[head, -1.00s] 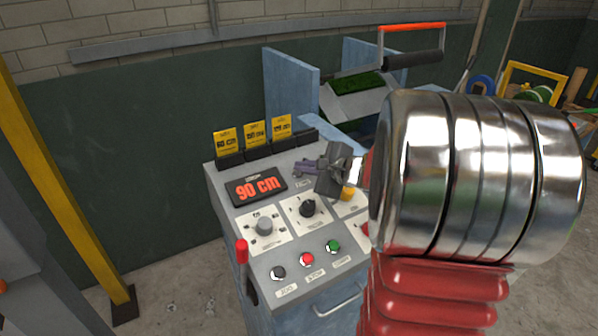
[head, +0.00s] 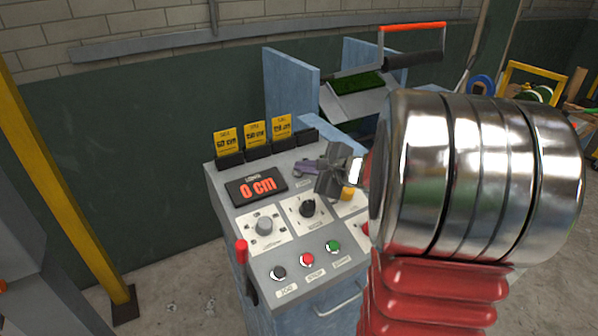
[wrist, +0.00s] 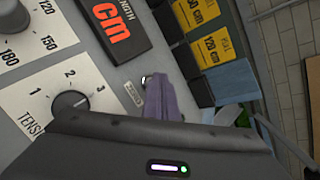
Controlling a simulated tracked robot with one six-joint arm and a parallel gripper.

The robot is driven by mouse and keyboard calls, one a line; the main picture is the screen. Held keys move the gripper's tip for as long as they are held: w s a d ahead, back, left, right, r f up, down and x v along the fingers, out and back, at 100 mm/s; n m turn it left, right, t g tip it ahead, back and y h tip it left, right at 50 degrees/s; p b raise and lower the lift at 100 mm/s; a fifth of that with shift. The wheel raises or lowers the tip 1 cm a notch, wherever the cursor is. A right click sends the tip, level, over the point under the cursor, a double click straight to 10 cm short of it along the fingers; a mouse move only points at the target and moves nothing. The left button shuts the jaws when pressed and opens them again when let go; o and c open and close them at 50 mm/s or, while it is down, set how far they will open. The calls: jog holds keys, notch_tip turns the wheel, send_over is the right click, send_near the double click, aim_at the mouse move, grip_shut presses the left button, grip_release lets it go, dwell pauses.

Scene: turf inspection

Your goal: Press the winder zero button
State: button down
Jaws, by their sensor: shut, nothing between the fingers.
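The winder's control panel (head: 252,262) has a black length display (head: 257,186) with red digits reading "0 cm". My gripper (head: 303,168) is shut and empty, its purple fingers pointing down at the panel just right of the display. In the wrist view the fingers (wrist: 166,100) end beside a small metal-ringed button (wrist: 147,79) with a small label by it, partly hidden by the fingertips.
A grey knob (head: 264,226) and a black tension knob (head: 308,208) sit below the display. Black, red and green buttons (head: 307,259) line the front edge, with a red-handled lever (head: 241,252) at the left. Yellow cards (head: 255,134) stand behind the display.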

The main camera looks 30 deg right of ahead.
jog(key=shift+s+r, duration=0.25)
jog(key=shift+r, duration=0.45)
jog(key=shift+r, duration=0.1)
jog(key=r, duration=0.1)
jog(key=s+r, duration=0.1)
jog(key=r, duration=0.2)
jog(key=shift+s+r, duration=0.25)
jog(key=shift+s, duration=0.1)
dwell(0.9)
